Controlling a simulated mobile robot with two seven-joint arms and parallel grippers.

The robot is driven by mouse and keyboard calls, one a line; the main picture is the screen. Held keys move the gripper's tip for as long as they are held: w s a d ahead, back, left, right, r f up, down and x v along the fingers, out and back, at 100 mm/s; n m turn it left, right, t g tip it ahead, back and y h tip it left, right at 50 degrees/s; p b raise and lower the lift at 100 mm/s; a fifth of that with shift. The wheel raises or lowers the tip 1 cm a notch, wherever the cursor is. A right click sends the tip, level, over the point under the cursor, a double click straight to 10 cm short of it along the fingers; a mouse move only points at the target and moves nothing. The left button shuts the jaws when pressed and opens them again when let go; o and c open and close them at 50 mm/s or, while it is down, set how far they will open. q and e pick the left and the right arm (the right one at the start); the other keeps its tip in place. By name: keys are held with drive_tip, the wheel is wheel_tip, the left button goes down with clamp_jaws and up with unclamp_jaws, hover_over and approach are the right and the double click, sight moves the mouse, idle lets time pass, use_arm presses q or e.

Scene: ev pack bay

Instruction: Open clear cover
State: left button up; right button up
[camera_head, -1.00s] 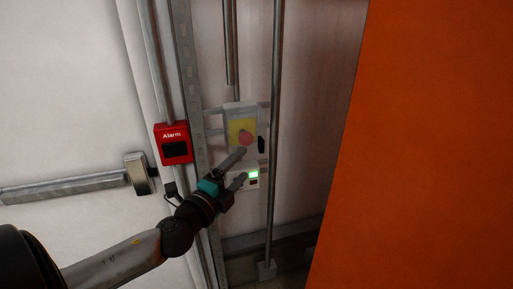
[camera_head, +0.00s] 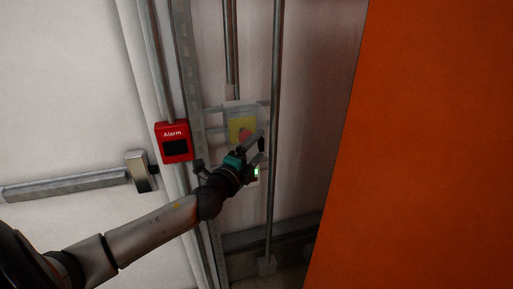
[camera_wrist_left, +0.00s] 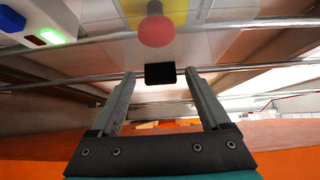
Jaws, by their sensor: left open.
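The clear cover (camera_wrist_left: 205,40) is a see-through box over a red button (camera_wrist_left: 156,31) on a yellow plate (camera_wrist_left: 172,10). In the head view the yellow plate (camera_head: 236,126) shows above my gripper, and the button is partly hidden behind it. The cover looks closed. A black tab (camera_wrist_left: 160,73) sits on the cover's edge. My left gripper (camera_wrist_left: 160,82) is open, its two fingertips on either side of the tab in the wrist view. I cannot tell whether they touch it. In the head view the left gripper (camera_head: 260,145) is at the cover's lower right.
A white box with a green light (camera_wrist_left: 52,36) is beside the cover. A vertical pipe (camera_head: 273,110) stands just right of the gripper. A red alarm box (camera_head: 174,142) and a door push bar (camera_head: 70,185) are left. A large orange panel (camera_head: 430,140) fills the right.

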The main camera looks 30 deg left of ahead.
use_arm(q)
clamp_jaws()
idle(0.7)
idle(0.7)
